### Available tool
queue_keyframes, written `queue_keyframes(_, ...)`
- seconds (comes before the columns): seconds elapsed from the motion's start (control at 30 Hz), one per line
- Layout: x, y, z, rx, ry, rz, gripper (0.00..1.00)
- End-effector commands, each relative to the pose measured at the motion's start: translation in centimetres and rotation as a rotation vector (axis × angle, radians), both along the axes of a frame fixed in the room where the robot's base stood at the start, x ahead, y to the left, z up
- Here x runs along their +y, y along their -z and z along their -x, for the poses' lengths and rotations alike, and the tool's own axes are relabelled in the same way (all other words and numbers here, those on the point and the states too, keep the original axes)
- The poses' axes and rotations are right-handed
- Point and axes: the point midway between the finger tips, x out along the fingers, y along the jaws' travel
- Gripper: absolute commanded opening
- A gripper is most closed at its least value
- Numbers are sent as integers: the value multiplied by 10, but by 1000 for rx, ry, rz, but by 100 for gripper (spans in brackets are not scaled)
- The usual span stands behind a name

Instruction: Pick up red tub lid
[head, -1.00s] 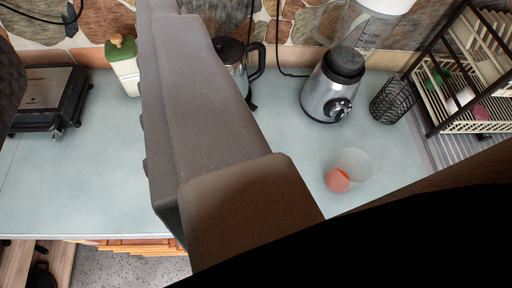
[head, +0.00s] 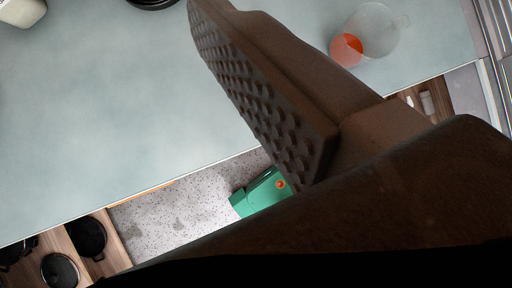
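The red tub lid (head: 346,50) is a small round orange-red piece at the upper right of the head view, on the pale blue-grey counter. It touches or overlaps a translucent tub (head: 374,30); I cannot tell if it leans on it or lies inside. My gripper (head: 240,70) shows as one large dark finger with a studded pad, crossing the middle of the view to the left of the lid. The pad faces left with nothing against it, and the other finger is out of view. The gripper looks open and empty, apart from the lid.
The counter (head: 130,110) is clear on the left and centre. Its front edge runs diagonally across the view, with speckled floor (head: 180,215) below. Dark pans (head: 87,236) sit on a wooden shelf at lower left. A white container (head: 22,12) stands at upper left.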

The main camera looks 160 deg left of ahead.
Motion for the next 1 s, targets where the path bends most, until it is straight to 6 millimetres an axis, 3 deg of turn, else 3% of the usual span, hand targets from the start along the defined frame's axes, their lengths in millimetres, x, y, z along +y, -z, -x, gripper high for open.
queue_keyframes(0.03, -13, 21, -10, 67, 45, -45, 95)
queue_keyframes(0.2, -50, 94, -22, 281, 212, -189, 95)
queue_keyframes(0.33, -77, 147, -21, 435, 350, -286, 95)
queue_keyframes(0.5, -103, 199, -11, 591, 508, -377, 95)
queue_keyframes(0.7, -118, 229, -2, 684, 607, -426, 95)
queue_keyframes(1.0, -118, 257, -2, 700, 623, -432, 95)
